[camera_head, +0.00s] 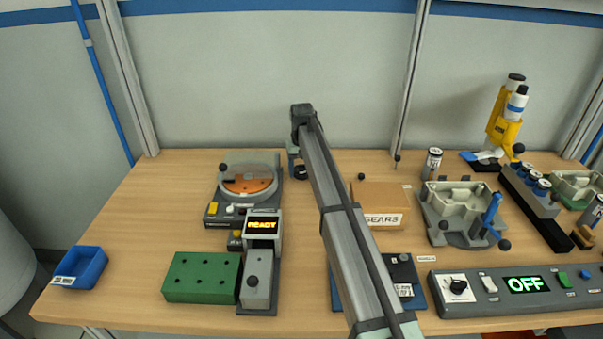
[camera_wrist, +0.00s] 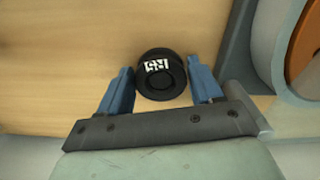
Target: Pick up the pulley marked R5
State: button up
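A small round black pulley (camera_wrist: 161,83) with a white label lies on the wooden table in the wrist view. Its label is blurred and turned, so I cannot read it surely. My gripper (camera_wrist: 163,75) has its two blue fingers apart, one on each side of the pulley, with narrow gaps visible. In the head view the pulley (camera_head: 301,174) shows as a dark spot at the back of the table, just below the end of my arm. My gripper (camera_head: 293,162) is there mostly hidden behind my own arm.
A turntable station with an orange disc (camera_head: 247,186) stands close left of the gripper. A GEARS box (camera_head: 379,205) is to the right. A green block (camera_head: 202,277), a blue bin (camera_head: 79,267) and a control panel reading OFF (camera_head: 520,289) are nearer the front.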

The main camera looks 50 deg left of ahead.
jog(key=c, duration=0.8)
jog(key=shift+r, duration=0.1)
